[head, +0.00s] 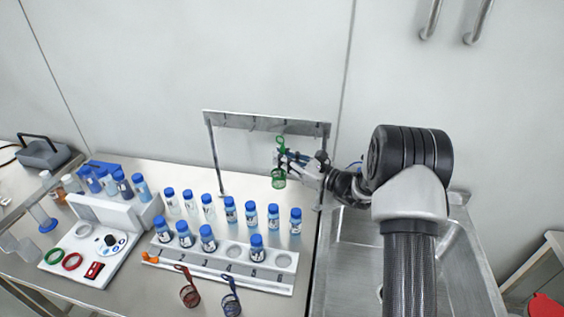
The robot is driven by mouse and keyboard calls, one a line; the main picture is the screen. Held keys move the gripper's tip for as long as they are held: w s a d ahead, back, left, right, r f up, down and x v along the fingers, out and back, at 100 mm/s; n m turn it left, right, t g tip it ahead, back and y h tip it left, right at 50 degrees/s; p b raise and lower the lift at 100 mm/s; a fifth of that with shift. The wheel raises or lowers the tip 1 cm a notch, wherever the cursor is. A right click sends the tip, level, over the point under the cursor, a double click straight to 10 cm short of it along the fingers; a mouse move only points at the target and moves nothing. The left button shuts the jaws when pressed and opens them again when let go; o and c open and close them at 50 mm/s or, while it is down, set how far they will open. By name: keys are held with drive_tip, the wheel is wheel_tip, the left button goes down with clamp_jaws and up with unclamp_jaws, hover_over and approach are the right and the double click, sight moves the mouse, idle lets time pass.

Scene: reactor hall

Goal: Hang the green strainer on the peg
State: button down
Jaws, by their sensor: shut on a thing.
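The green strainer (279,180) hangs upright from my gripper (284,158), with its loop handle at the top and its mesh basket below. My gripper is shut on the strainer's handle. It holds the strainer in front of a metal rack whose top bar (240,122) carries several small pegs. The loop is near the bar's right half, a little below it in the picture. I cannot tell how far the loop is from the nearest peg.
Several blue-capped bottles (251,213) stand below the rack, some in a numbered white holder (178,262). A red strainer (188,290) and a blue strainer (231,298) lie in front. A white device (90,240) is at left, a metal sink (350,270) at right.

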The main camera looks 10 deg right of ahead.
drive_tip(key=shift+w+d+f+b, duration=0.2)
drive_tip(key=shift+w+d+b, duration=0.1)
drive_tip(key=shift+w, duration=0.35)
drive_tip(key=shift+w+d+f+b, duration=0.2)
drive_tip(key=shift+w+d+b, duration=0.1)
drive_tip(key=shift+w, duration=0.4)
drive_tip(key=shift+w+d+f+b, duration=0.2)
drive_tip(key=shift+w+d+b, duration=0.1)
drive_tip(key=shift+w, duration=0.35)
drive_tip(key=c, duration=1.6)
unclamp_jaws()
